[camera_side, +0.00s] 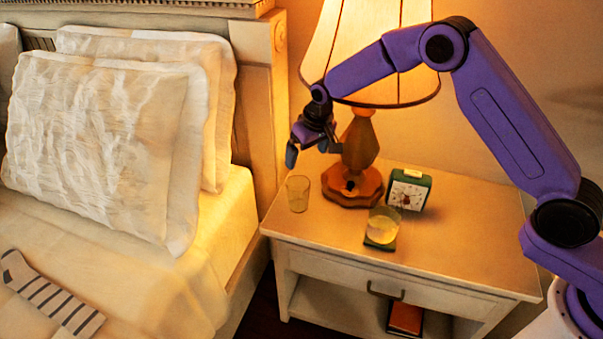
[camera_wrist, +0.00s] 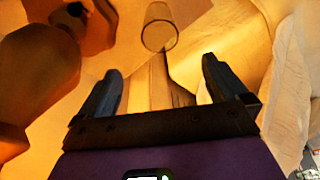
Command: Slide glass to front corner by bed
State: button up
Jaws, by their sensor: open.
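A clear, empty glass (camera_side: 298,193) stands upright near the bed-side left edge of the nightstand (camera_side: 330,235), a little back from its front corner. It also shows in the wrist view (camera_wrist: 160,27) at the top middle, beyond the fingertips. My gripper (camera_side: 313,150) is open and empty above the nightstand, between the glass and the lamp, not touching the glass. In the wrist view both fingers (camera_wrist: 162,75) are spread, pointing toward the glass.
The lamp (camera_side: 358,150) stands close behind and right of my gripper. A green clock (camera_side: 409,190) stands right of the lamp base. The bed with white pillows (camera_side: 100,140) is left of the nightstand, with a striped sock (camera_side: 55,295) on it. The nightstand's front left surface is clear.

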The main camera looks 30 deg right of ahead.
aim_at(298, 186)
jog(key=x, duration=1.6)
jog(key=shift+s, duration=0.15)
jog(key=c, duration=1.1)
jog(key=shift+s+a+r, duration=0.1)
jog(key=shift+s+a, duration=1.6)
jog(key=shift+c, duration=0.2)
jog(key=o, duration=1.1)
jog(key=shift+o, duration=0.2)
